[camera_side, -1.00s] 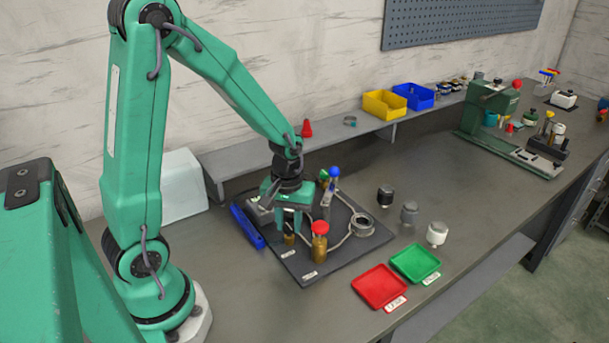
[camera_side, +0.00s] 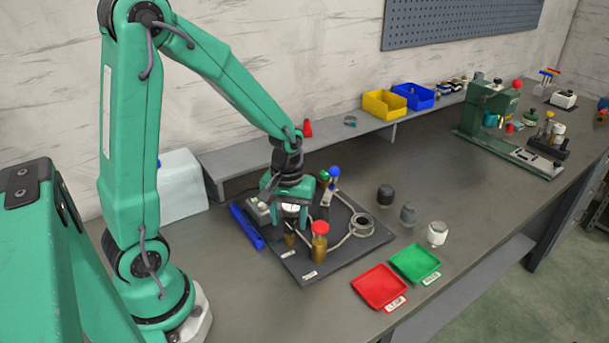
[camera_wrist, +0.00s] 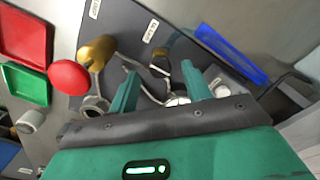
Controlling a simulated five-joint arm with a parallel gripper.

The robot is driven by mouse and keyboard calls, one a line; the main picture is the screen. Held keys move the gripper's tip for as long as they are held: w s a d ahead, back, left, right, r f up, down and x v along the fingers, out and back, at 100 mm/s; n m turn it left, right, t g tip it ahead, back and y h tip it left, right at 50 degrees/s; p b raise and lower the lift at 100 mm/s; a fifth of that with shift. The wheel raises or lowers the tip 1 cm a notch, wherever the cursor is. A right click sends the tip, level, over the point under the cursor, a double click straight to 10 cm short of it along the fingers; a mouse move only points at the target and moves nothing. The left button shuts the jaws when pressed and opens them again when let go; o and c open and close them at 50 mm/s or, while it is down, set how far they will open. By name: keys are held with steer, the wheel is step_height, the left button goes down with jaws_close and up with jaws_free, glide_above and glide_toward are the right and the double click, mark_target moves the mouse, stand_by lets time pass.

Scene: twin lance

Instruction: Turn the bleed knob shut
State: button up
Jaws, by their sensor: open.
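A small brass knob with a dark, shiny side (camera_wrist: 160,63) stands on the dark board (camera_side: 345,252); its label is unreadable, so I cannot confirm it is the bleed knob. It shows partly in the side view (camera_side: 289,239), below my gripper. My gripper (camera_wrist: 160,72) is open and points down over the board. In the wrist view its two green fingers lie either side of the small knob, with gaps; contact is not visible.
A brass post with a red cap (camera_side: 320,228) stands close beside my gripper. A blue-topped lever (camera_side: 334,173) and a grey ring (camera_side: 362,225) are on the board. A blue bar (camera_side: 247,227) lies at its left edge. Red (camera_side: 379,286) and green (camera_side: 415,262) trays sit in front.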

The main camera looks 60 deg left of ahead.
mark_target(288, 228)
steer(key=shift+r, duration=3.2)
steer(key=shift+r, duration=0.1)
steer(key=s+d+r+m+t, duration=0.5)
steer(key=s+r+m, duration=0.3)
steer(key=r, duration=0.3)
steer(key=shift+s+d+r+m+t, duration=0.3)
steer(key=shift+s+m, duration=0.1)
steer(key=shift+s, duration=0.15)
